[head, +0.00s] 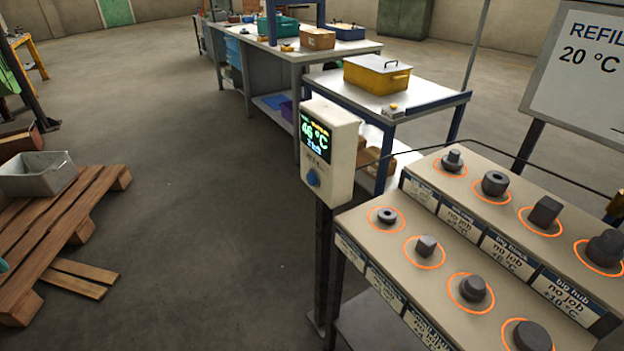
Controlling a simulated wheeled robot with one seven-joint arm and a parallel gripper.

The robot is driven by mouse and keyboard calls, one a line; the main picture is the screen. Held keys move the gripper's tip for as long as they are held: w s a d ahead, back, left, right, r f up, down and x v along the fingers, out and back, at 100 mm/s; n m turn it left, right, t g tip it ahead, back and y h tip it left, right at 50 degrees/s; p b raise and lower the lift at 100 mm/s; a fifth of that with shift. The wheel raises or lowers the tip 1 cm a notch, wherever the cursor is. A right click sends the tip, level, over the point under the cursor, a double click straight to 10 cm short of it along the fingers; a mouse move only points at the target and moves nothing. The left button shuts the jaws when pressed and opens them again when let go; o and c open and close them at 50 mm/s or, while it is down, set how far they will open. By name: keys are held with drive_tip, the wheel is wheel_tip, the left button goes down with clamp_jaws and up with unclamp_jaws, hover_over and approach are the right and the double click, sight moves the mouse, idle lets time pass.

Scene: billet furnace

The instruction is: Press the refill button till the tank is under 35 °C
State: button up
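A pale box on a dark post carries a lit display (314,132) that reads about 46 °C, with smaller text that is hard to read. A round blue button (313,178) sits on the front of the box, below the display. Small lettering above the button is too small to read. A white sign (583,75) at the upper right reads "REFIL" and "20 °C" and is cut off by the picture edge. I cannot make out the tank for certain. My gripper is not in view.
A stepped rack (392,245) at the lower right holds several dark metal parts in orange rings, with labels. A small table (338,84) with a yellow lidded box (377,75) stands behind the post. A wooden pallet (60,215) with a grey bin (38,175) lies left.

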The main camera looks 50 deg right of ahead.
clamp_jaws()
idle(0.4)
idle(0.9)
